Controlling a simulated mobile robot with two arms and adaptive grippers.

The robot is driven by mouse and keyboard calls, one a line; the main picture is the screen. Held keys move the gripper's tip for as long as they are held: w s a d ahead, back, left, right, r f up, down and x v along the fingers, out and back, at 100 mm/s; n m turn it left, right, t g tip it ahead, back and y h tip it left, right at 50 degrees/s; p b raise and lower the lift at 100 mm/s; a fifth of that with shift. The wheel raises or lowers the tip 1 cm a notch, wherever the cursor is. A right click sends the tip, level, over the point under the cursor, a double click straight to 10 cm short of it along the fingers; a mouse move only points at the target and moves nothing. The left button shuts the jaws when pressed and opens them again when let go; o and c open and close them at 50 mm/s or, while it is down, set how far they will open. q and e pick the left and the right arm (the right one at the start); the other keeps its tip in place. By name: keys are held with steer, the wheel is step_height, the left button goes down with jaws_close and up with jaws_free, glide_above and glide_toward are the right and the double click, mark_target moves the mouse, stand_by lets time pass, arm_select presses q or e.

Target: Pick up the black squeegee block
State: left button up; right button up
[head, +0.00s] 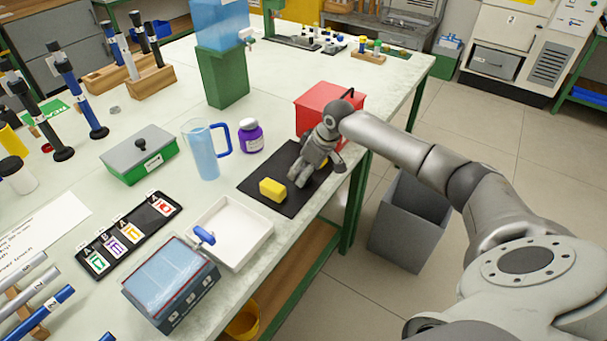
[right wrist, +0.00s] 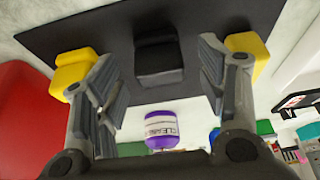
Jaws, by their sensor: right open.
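The black squeegee block (right wrist: 158,58) lies on the dark mat (right wrist: 60,32) in the right wrist view. It shows between the two spread fingers of my right gripper (right wrist: 156,75), which is open and holds nothing. The fingers appear apart from its sides; how far they reach down beside it I cannot tell. In the head view my right gripper (head: 303,178) points down over the mat (head: 294,205) and hides the block. My left gripper is not in view.
Yellow blocks flank the gripper, one (head: 272,190) left and one (head: 323,163) mostly hidden behind it. A red box (head: 312,103) stands close behind the arm. A purple jar (head: 250,136), blue pitcher (head: 203,150) and white tray (head: 235,232) stand left of the mat.

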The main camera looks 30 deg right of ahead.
steer(key=shift+x, duration=1.1)
steer(key=c, duration=1.1)
steer(key=shift+r, duration=0.1)
steer(key=shift+r, duration=0.5)
step_height(320, 180, up, 2)
steer(key=shift+s+r, duration=0.1)
steer(key=shift+r, duration=0.05)
steer(key=s+a+r+b, duration=0.2)
steer(key=s+a+r, duration=0.1)
steer(key=s+r, duration=0.6)
steer(key=s, duration=0.4)
steer(key=shift+s+r, duration=0.25)
steer(key=shift+r, duration=0.05)
